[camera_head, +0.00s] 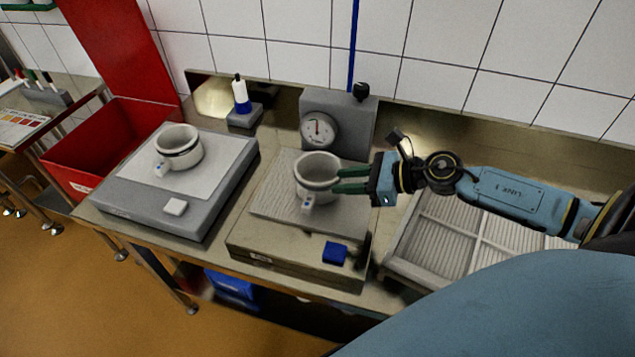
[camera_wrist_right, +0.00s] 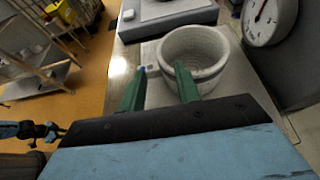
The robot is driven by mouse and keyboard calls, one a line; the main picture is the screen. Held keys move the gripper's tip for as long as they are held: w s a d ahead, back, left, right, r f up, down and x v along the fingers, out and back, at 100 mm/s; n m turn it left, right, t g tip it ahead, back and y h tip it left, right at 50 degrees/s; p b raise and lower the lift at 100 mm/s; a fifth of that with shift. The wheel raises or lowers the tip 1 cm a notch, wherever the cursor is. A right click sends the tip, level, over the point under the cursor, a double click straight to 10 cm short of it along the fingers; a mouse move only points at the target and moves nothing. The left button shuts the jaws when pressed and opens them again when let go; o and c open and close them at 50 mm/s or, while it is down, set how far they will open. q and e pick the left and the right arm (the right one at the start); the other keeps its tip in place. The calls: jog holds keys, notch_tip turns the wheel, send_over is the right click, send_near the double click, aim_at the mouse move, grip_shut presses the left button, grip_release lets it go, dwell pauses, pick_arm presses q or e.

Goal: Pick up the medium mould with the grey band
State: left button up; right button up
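A white cup-shaped mould with a grey band (camera_head: 316,168) stands upright on the ribbed plate of the middle machine. It also shows in the right wrist view (camera_wrist_right: 208,48), with its open top facing up. My right gripper (camera_head: 338,180) is at its right side in the head view. Its two green fingers (camera_wrist_right: 160,78) are apart. One finger overlaps the mould's near wall in the wrist view; the other is beside it. I cannot tell whether they touch it. A similar mould with a dark band (camera_head: 177,150) stands on the left scale. My left gripper is not in the head view; a blue-and-black arm part (camera_wrist_right: 30,130) shows in the wrist view.
A dial gauge (camera_head: 319,130) on a grey box stands behind the mould. The left scale (camera_head: 145,200) is beside the middle machine. A ribbed tray (camera_head: 415,245) is at the right, under my right arm. A bottle (camera_head: 240,95) and red bin (camera_head: 75,160) are further left.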

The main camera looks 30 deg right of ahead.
aim_at(313, 184)
jog(key=shift+p+x, duration=0.65)
jog(key=shift+x, duration=2.45)
jog(key=shift+s, duration=0.1)
grip_shut()
jog(key=shift+r, duration=0.1)
